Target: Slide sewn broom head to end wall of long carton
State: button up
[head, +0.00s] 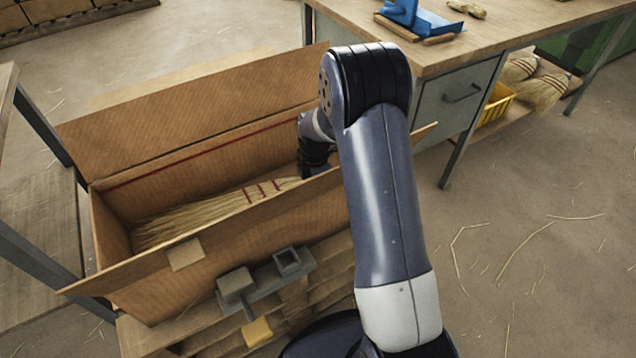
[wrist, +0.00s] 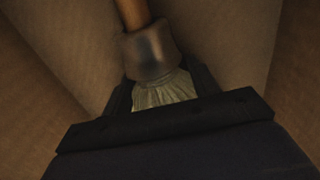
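The sewn broom head (head: 215,215) lies inside the long open carton (head: 150,285), its straw fanning toward the left end wall and crossed by red stitching. The straw tips are close to that wall; the exact gap is unclear. My gripper (head: 312,165) is down in the carton at the broom's neck end, partly hidden by my arm. In the wrist view, my gripper's dark fingers (wrist: 160,88) flank the pale straw (wrist: 163,92) just below a dark collar (wrist: 150,52). A wooden handle (wrist: 132,13) runs up from the collar. No clear gap shows beside the straw, but grip contact is unclear.
The carton's long flaps (head: 190,115) stand open along both sides. It rests on a slatted wooden stand (head: 330,262), with a grey bracket tool (head: 262,278) at the front. A workbench (head: 455,45) stands at right, with a yellow crate (head: 495,104) and brooms (head: 543,90) below.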

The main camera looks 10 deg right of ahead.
jog(key=shift+s+a+f, duration=0.1)
jog(key=shift+s+a, duration=0.2)
jog(key=shift+a, duration=0.5)
jog(key=shift+s+a+f, duration=0.1)
jog(key=shift+s+a, duration=0.2)
jog(key=shift+a, duration=0.45)
jog(key=shift+s+a, duration=0.3)
jog(key=shift+a, duration=0.5)
jog(key=shift+d, duration=0.15)
jog(key=shift+w+d, duration=0.2)
jog(key=shift+d, duration=0.2)
jog(key=shift+d+r+p, duration=0.1)
jog(key=shift+r+p, duration=0.25)
jog(key=shift+r, duration=0.05)
jog(key=shift+w+r+p, duration=0.1)
jog(key=shift+r+p, duration=3.35)
jog(key=shift+r, duration=1.35)
jog(key=shift+f, duration=0.15)
notch_tip(320, 180, down, 9)
jog(key=b, duration=0.7)
